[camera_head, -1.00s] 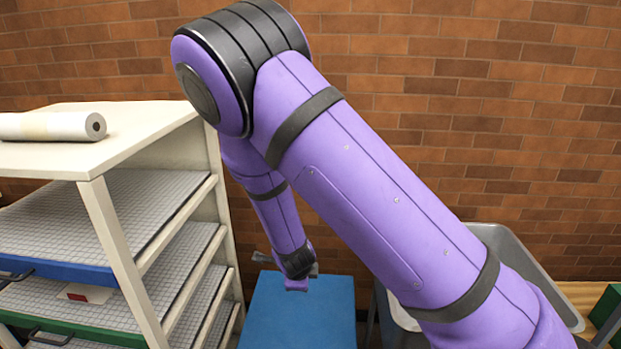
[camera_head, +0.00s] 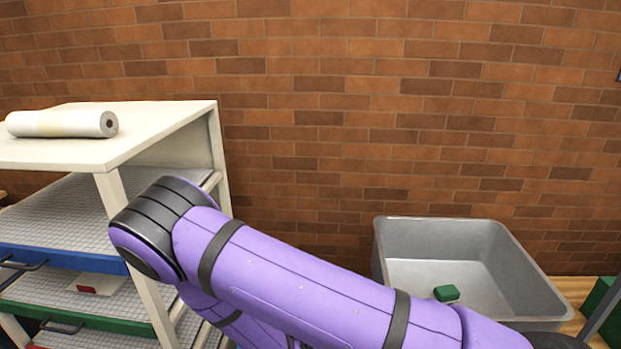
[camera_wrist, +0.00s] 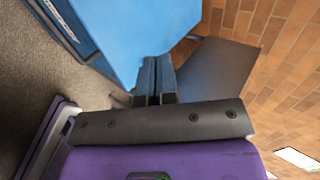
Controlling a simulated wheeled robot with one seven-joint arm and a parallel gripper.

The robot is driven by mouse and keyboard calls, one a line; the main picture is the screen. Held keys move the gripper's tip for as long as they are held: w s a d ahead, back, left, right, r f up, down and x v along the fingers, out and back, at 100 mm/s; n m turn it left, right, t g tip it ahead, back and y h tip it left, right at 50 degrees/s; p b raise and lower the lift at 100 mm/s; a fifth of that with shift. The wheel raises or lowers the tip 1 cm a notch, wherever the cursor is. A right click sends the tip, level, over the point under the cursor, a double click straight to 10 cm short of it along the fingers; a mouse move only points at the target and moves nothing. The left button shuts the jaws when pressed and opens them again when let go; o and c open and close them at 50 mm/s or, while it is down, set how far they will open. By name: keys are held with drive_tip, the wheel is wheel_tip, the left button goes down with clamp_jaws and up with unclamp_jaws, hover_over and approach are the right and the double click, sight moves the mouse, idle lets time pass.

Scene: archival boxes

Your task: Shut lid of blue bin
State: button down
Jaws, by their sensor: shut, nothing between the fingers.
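The blue bin (camera_wrist: 140,30) fills the upper middle of the wrist view, with a pale label holder (camera_wrist: 60,18) on its side at the left. My gripper (camera_wrist: 154,66) is shut and empty, its dark fingers side by side at the bin's blue surface. I cannot tell whether they touch it. I cannot make out the lid's edge or hinge, so its angle is unclear. In the head view the bin and my gripper are out of sight, with my purple arm across the lower middle.
A white shelf unit (camera_head: 110,168) with a paper roll (camera_head: 62,123) on top stands at the left. A grey basin (camera_head: 452,232) holding a green block (camera_head: 447,293) is at the right. A brick wall closes the back. A grey panel (camera_wrist: 215,70) lies beyond the fingers.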

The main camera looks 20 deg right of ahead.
drive_tip(key=s+f+t, duration=0.1)
drive_tip(key=s+f, duration=0.1)
drive_tip(key=f, duration=0.6)
drive_tip(key=s+a+f+t, duration=0.1)
drive_tip(key=f, duration=0.8)
drive_tip(key=shift+s+a+t+h, duration=0.25)
drive_tip(key=shift+s+t+h, duration=0.05)
drive_tip(key=shift+s+h, duration=0.1)
drive_tip(key=shift+f, duration=0.1)
